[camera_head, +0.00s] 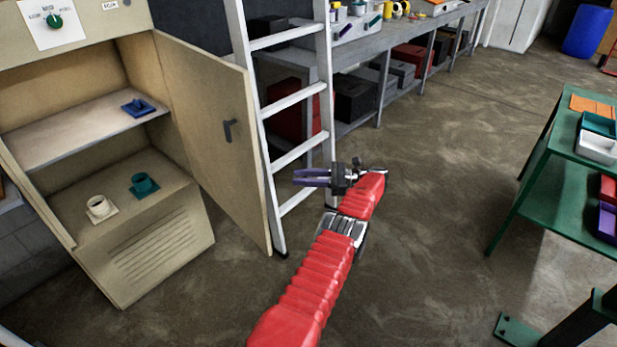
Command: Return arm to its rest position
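My arm reaches up from the bottom of the view in a ribbed red cover. My gripper (296,178) is at its end, turned to the left, in front of the ladder. Its two purple fingers lie a little apart with nothing seen between them, so it looks open and empty. No object is seen touching it.
A beige cabinet (160,250) stands at left with its door (212,130) swung open beside the ladder (297,95). Inside are a blue item (138,107), a cream cup (100,206) and a teal cup (143,183). A green rack (545,150) stands right; floor between is clear.

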